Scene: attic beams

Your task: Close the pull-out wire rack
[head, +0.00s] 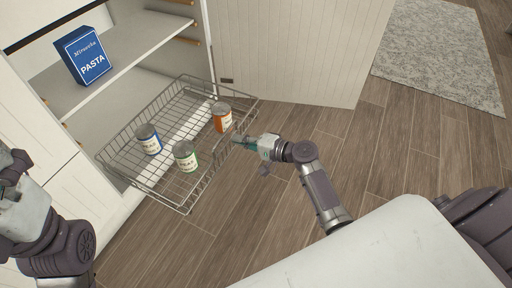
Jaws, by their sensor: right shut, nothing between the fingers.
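The pull-out wire rack (185,205) sticks out of the open white cabinet over the wooden floor. It holds three cans: a blue-labelled can (148,140), a green-labelled can (186,157) and an orange-labelled can (222,118). My right gripper (238,140) is shut and empty at the rack's front side, close to its wire rim; I cannot tell whether it touches. My left arm shows at the lower left edge, and its fingers are not in view.
A blue pasta box (83,55) stands on the cabinet shelf (130,52) above the rack. The white cabinet door (300,50) stands open behind the rack. A grey rug (440,55) lies at the upper right. The floor (390,150) on the right is clear.

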